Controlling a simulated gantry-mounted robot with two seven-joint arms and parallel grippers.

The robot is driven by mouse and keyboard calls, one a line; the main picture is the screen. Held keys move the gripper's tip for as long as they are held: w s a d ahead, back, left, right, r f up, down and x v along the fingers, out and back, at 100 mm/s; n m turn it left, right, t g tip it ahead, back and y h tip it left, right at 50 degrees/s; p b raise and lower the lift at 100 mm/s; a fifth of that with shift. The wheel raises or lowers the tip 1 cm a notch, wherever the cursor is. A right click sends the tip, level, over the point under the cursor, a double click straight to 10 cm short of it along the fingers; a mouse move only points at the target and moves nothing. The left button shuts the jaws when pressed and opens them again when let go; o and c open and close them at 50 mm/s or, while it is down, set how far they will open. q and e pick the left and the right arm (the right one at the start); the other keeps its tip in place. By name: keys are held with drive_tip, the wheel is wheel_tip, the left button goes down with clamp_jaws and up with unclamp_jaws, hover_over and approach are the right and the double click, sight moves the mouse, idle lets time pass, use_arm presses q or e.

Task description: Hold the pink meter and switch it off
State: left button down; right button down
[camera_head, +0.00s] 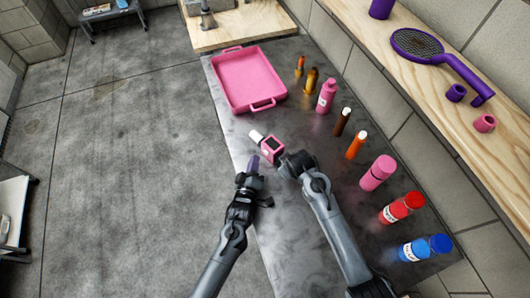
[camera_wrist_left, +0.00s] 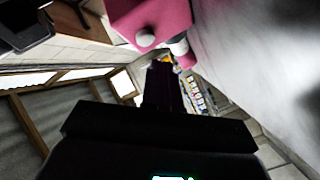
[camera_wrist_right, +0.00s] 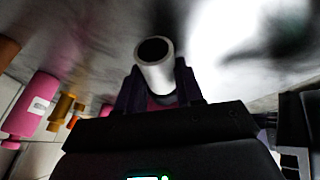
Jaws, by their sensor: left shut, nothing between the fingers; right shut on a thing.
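The pink meter (camera_head: 272,150) has a dark screen and a white cylindrical end that points up and left in the head view. My right gripper (camera_head: 284,158) is shut on it. In the right wrist view the meter's white cylinder (camera_wrist_right: 155,75) with a dark round end stands between the fingers, with a little pink behind. My left gripper (camera_head: 254,164) is shut and empty, just left of and below the meter, apart from it. In the left wrist view the pink meter body (camera_wrist_left: 150,15) with a round white knob (camera_wrist_left: 146,37) shows beyond the closed fingers (camera_wrist_left: 162,85).
A pink tray (camera_head: 226,82) lies at the table's far end. Several bottles line the table's right side, including a pink one (camera_head: 377,173), a red one (camera_head: 402,207) and a blue one (camera_head: 426,248). A wooden shelf with a purple racket (camera_head: 418,45) runs along the right wall.

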use_arm(q)
drive_tip(key=shift+s+a, duration=1.4)
drive_tip(key=shift+s, duration=0.05)
use_arm(e)
drive_tip(key=c, duration=0.6)
unclamp_jaws()
drive_tip(key=shift+c, duration=0.2)
